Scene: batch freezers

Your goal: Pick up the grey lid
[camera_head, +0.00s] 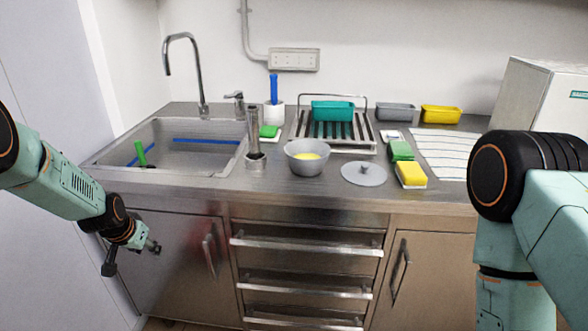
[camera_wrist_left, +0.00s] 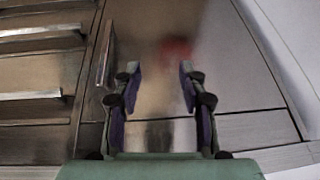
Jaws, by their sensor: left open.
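The grey lid (camera_head: 364,174) is a round flat disc with a small knob on top. It lies on the steel counter in the head view, to the right of the grey bowl, and nothing covers it. My left gripper (camera_head: 150,248) hangs in front of the cabinet door below the sink, lower than the counter and well to the left of the lid. In the left wrist view my left gripper (camera_wrist_left: 158,75) is open and empty, with a cabinet front beyond it. The lid is not in that view. My right arm shows at the right, but its gripper is out of view.
A grey bowl (camera_head: 307,158) with something yellow inside stands left of the lid. Green (camera_head: 401,150) and yellow (camera_head: 411,174) sponges lie to its right. A dish rack (camera_head: 368,148) is behind. The sink (camera_head: 110,160) is at the left. Drawer handles (camera_head: 305,246) stick out below the counter.

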